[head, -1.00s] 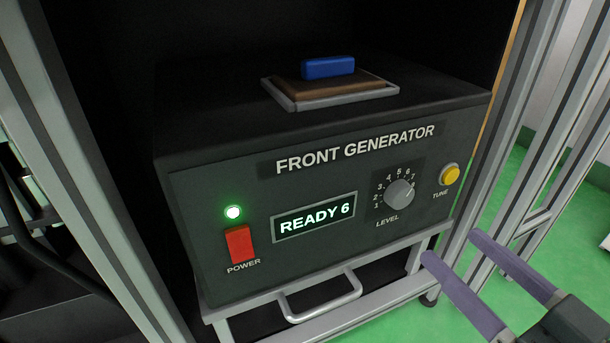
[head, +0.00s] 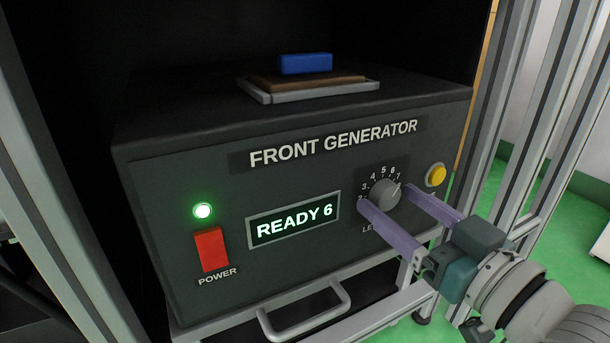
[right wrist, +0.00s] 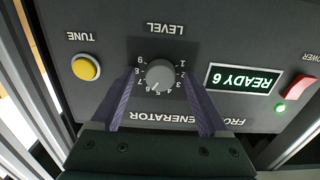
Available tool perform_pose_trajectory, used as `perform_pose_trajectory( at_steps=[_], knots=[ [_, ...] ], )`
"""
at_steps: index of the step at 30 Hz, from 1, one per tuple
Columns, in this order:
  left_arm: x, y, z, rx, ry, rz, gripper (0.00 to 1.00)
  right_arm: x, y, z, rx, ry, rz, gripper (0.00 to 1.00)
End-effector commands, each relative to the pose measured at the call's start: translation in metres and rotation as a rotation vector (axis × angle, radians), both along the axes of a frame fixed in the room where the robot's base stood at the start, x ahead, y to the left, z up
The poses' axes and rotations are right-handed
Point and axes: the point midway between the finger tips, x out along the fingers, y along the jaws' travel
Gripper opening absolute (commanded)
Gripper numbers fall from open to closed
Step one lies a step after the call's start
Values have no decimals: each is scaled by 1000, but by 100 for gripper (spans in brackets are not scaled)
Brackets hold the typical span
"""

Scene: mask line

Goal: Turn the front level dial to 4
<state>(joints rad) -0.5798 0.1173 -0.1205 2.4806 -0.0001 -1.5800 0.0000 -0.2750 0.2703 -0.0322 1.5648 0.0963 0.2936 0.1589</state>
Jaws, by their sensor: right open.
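The grey level dial (head: 385,193) is on the right half of the front generator's dark panel (head: 300,290). It also shows in the right wrist view (right wrist: 160,75), upside down, with numbers around it. The display (head: 293,222) reads READY 6. My right gripper (head: 383,197) is open, with one purple finger on each side of the dial. In the right wrist view the fingertips (right wrist: 163,78) flank the dial with visible gaps, so they look apart from it. In the head view the fingers hide part of the LEVEL label. My left gripper is not in view.
A yellow TUNE button (head: 436,175) is close to the right finger. A red power switch (head: 211,250) sits below a lit green lamp (head: 202,211). A blue block (head: 305,64) rests on a tray on top. A handle (head: 305,312) juts out below. Metal frame posts stand at both sides.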

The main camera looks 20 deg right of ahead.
Motion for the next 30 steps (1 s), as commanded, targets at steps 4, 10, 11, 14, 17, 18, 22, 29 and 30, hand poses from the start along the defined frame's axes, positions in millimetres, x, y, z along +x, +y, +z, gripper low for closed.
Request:
perform_pose_trajectory(
  at_steps=[4,10,11,14,17,18,22,29,30],
  knots=[
    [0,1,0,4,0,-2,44,0,0,0,0,0,0,68],
    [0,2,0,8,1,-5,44,0,0,0,0,0,0,45],
    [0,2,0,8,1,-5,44,0,0,0,0,1,0,42],
    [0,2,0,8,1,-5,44,0,0,0,0,1,0,31],
    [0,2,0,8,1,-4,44,0,0,0,0,1,0,19],
    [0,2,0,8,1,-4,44,-1,0,0,0,1,0,15],
    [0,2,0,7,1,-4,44,-1,0,0,0,1,0,0],
    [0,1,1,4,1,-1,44,-1,0,0,-8,0,0,0],
    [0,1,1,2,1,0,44,-1,0,0,-14,0,0,0]
  ],
)
